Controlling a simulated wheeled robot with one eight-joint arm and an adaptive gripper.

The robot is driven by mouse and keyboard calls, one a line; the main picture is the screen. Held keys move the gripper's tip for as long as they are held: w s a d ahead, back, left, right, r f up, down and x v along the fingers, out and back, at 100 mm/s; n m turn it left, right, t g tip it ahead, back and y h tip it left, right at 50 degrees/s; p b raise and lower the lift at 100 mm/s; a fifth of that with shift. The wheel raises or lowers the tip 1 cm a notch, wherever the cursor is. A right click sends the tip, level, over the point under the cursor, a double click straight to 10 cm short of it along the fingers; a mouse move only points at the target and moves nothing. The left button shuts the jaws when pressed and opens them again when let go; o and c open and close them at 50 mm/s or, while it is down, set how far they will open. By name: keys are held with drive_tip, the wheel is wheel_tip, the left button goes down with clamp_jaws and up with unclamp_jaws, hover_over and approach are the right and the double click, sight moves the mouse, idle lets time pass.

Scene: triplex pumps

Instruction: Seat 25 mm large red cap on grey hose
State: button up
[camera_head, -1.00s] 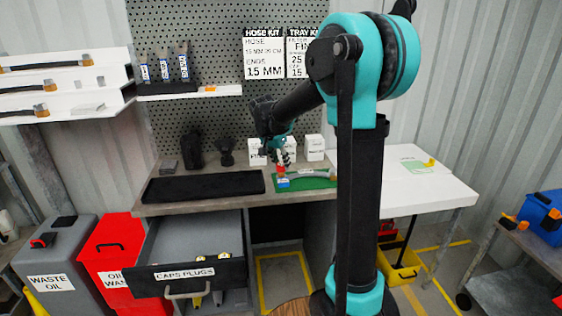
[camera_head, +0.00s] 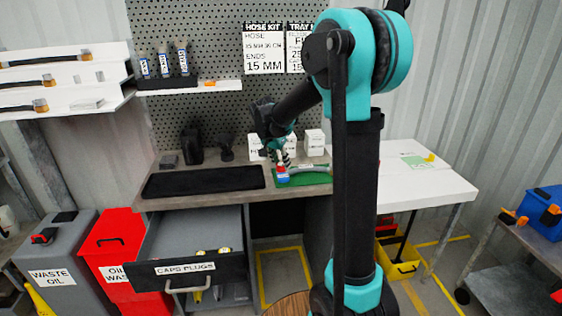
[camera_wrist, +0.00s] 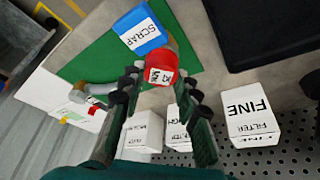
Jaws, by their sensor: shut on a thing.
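The large red cap (camera_wrist: 161,68), with a white label on it, sits between the fingertips of my gripper (camera_wrist: 159,82) in the wrist view. My gripper is shut on it. In the head view my gripper (camera_head: 281,160) points down at the green mat, with the red cap (camera_head: 281,171) under it. The grey hose (camera_wrist: 97,89) lies on the mat, left of my fingers in the wrist view; it also shows in the head view (camera_head: 312,169). A finger hides part of the hose, so I cannot tell whether the cap touches its end.
A blue box labelled SCRAP (camera_wrist: 140,34) is close beside the cap on the green mat (camera_wrist: 100,62). White boxes, one labelled FINE (camera_wrist: 250,118), stand near the pegboard. A black mat (camera_head: 203,181) lies left. The CAPS PLUGS drawer (camera_head: 197,268) is open.

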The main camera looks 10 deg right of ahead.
drive_tip(key=shift+f, duration=0.1)
drive_tip(key=shift+c, duration=0.2)
drive_tip(key=o, duration=0.9)
drive_tip(key=v, duration=1.2)
drive_tip(key=shift+s+f, duration=0.1)
drive_tip(key=s+d+f+n+y, duration=0.1)
drive_tip(key=s+d+f+n, duration=0.1)
drive_tip(key=s+f, duration=0.5)
drive_tip(key=s+d+f+n+y, duration=0.1)
drive_tip(key=s+d+f+n, duration=0.2)
drive_tip(key=s+f, duration=0.4)
drive_tip(key=s+d+f+n+t+y, duration=0.1)
drive_tip(key=s+f+n, duration=0.3)
drive_tip(key=s, duration=0.9)
drive_tip(key=shift+d+f, duration=0.35)
drive_tip(key=shift+f, duration=0.4)
drive_tip(key=shift+d+f, duration=0.35)
drive_tip(key=shift+f, duration=0.45)
